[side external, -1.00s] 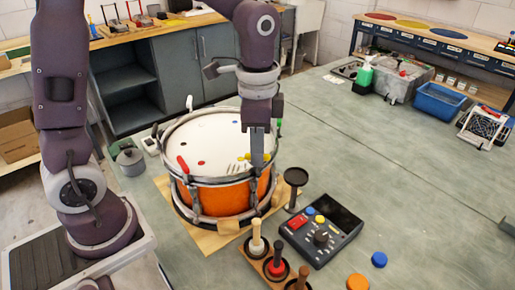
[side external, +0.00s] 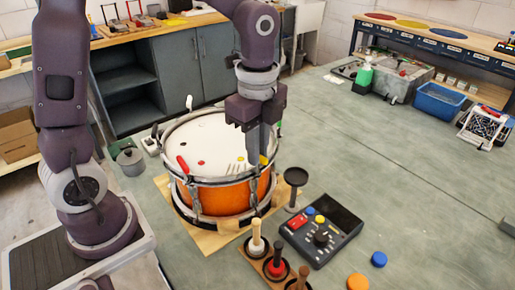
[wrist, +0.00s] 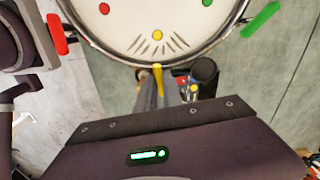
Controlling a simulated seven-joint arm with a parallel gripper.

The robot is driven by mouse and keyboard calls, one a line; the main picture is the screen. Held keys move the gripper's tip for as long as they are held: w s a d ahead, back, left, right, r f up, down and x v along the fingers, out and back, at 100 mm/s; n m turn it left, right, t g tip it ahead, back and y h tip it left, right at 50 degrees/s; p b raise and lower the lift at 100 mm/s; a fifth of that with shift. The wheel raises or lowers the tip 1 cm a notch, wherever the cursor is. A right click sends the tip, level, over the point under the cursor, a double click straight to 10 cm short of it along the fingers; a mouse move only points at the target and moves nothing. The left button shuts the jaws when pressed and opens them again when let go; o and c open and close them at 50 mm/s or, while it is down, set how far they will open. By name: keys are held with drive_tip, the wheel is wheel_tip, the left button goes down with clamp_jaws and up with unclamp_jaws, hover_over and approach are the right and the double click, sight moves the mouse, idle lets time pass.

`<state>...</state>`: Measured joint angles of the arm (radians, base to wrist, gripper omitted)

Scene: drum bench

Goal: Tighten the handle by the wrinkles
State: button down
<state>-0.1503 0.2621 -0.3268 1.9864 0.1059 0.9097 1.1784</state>
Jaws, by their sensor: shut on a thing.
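The drum (side external: 215,197) has an orange shell, a metal rim and a white head with coloured dots. The wrinkles, a fan of short dark lines (wrist: 157,44), are drawn on the head around a yellow dot, near the rim. The yellow handle (wrist: 158,78) stands at the rim beside these lines; part of it shows in the side view (side external: 263,160). My gripper (wrist: 159,88) points down and is shut on the yellow handle, its fingers hiding part of it. A red handle (wrist: 57,33) and a green handle (wrist: 260,19) sit elsewhere on the rim.
A black control box (side external: 322,238) with knobs, a dark round-topped stand (side external: 295,178) and a wooden rack of pegs (side external: 270,262) stand close to the drum. Blue (side external: 379,259) and orange (side external: 358,282) discs lie nearby. The bench (side external: 400,180) to the right is mostly clear.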

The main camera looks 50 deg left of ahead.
drive_tip(key=shift+m, duration=0.5)
drive_tip(key=c, duration=1.5)
unclamp_jaws()
wheel_tip(320, 180, up, 7)
drive_tip(key=shift+r, duration=0.1)
drive_tip(key=s+a+n+t, duration=0.1)
drive_tip(key=s+n+t, duration=0.1)
drive_tip(key=s+n, duration=0.3)
drive_tip(key=s+a+r+n+t, duration=0.1)
drive_tip(key=s+n, duration=0.4)
drive_tip(key=n, duration=0.1)
drive_tip(key=s+a+n+t, duration=0.1)
drive_tip(key=s+n+t, duration=0.1)
drive_tip(key=s+n, duration=0.4)
drive_tip(key=shift+a+r+t, duration=0.15)
drive_tip(key=shift+a+t, duration=0.15)
